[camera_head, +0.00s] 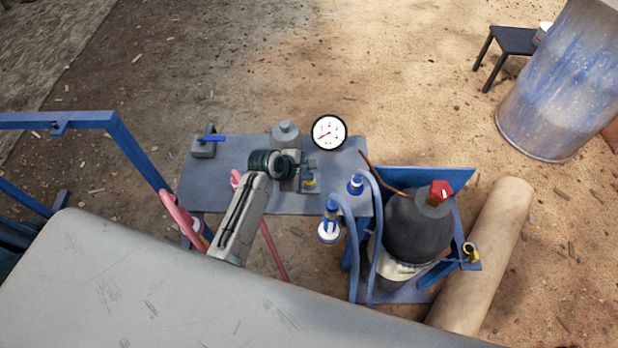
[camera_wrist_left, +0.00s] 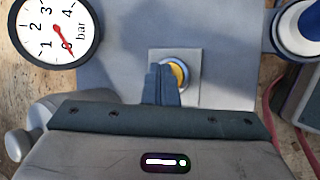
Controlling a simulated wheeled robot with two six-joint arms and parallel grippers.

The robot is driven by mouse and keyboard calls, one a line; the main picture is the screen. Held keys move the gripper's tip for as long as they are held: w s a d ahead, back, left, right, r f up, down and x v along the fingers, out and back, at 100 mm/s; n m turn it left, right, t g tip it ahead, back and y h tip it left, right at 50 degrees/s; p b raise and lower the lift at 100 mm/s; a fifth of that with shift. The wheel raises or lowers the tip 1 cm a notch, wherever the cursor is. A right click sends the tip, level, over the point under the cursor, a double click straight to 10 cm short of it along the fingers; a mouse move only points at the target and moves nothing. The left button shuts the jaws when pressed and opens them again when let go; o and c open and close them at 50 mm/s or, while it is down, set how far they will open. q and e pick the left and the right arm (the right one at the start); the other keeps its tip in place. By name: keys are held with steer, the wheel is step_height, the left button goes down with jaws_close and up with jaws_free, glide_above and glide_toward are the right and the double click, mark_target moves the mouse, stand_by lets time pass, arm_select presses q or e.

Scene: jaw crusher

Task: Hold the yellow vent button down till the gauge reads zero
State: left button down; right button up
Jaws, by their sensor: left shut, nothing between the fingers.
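The yellow vent button (camera_wrist_left: 180,75) sits in a pale ring on a square grey plate, and its left part is hidden behind my fingers in the left wrist view. It also shows small in the head view (camera_head: 309,183). My left gripper (camera_wrist_left: 165,70) is shut and empty, with its fingertips over the button's left side; I cannot tell whether they press it. The round white gauge (camera_head: 328,132) has a black rim. In the left wrist view the red needle of the gauge (camera_wrist_left: 45,30) lies at or very near the 0 mark. My right gripper is not in view.
The grey bench (camera_head: 215,180) carries a blue-handled valve (camera_head: 205,146) at its left. Blue hoses with blue and white fittings (camera_head: 330,225) and a dark cylinder (camera_head: 418,228) stand to the right. A blue frame (camera_head: 135,155) is at the left.

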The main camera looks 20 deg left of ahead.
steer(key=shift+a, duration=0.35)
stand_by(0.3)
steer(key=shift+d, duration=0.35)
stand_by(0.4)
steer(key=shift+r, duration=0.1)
arm_select(q)
steer(key=shift+r+p, duration=0.6)
steer(key=shift+p, duration=0.25)
steer(key=shift+r+p, duration=0.4)
steer(key=shift+p, duration=0.15)
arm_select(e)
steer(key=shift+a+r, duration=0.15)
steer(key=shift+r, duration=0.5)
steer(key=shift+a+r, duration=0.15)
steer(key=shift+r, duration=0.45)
